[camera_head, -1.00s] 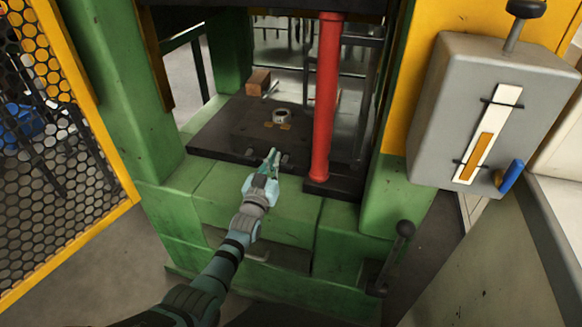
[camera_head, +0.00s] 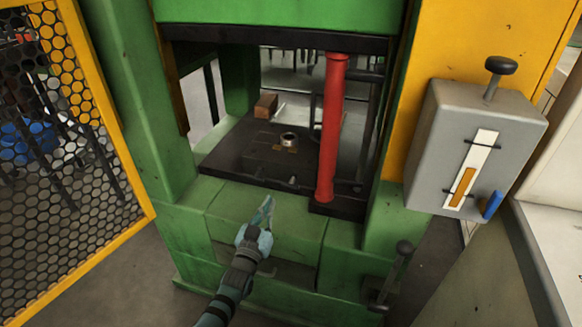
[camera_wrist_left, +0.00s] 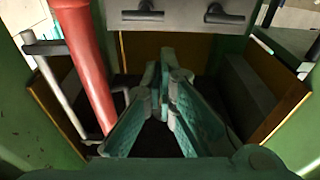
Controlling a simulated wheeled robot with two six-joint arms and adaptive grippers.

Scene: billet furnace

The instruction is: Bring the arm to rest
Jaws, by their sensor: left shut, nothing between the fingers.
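My left gripper (camera_head: 266,212) is shut and empty in the head view. It is in front of the green press (camera_head: 265,213), below the front edge of the dark press bed (camera_head: 240,160). In the left wrist view its teal fingers (camera_wrist_left: 165,75) come together at the tips, with nothing between them. My arm reaches up from the bottom of the head view. My right gripper is in neither view.
A red column (camera_head: 330,130) stands at the bed's right. A small metal ring (camera_head: 288,140) and a brown block (camera_head: 265,105) sit on the bed. A black-knobbed lever (camera_head: 403,247) is at lower right, a grey control box (camera_head: 470,150) further right. A yellow-framed mesh guard (camera_head: 120,150) is at left.

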